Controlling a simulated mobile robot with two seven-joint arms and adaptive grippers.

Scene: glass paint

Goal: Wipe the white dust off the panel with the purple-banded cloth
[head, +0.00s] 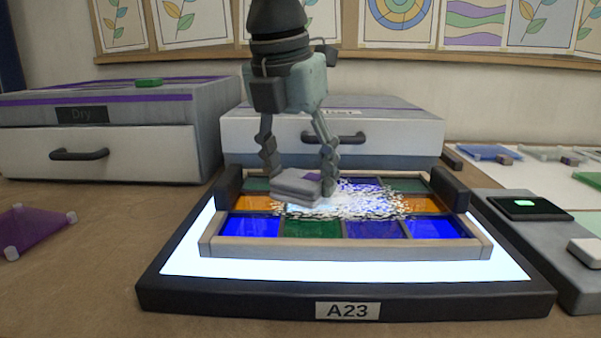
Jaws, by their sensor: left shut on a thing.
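My left gripper (302,181) points down from above and is shut on the cloth. The cloth is over the left middle of the panel (312,228), a framed grid of blue, green and orange glass. White dust (355,203) lies in a speckled patch across the panel's middle, mostly to the right of the cloth. Whether the cloth touches the glass is hard to tell. My right gripper is not in view.
The panel rests on a lit light box (520,262) labelled A23, with dark upright blocks at its left and right. A drawer unit (100,152) marked Dry stands at left, another drawer unit (400,133) behind. A purple glass piece (35,228) lies at left; a scale (535,215) stands at right.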

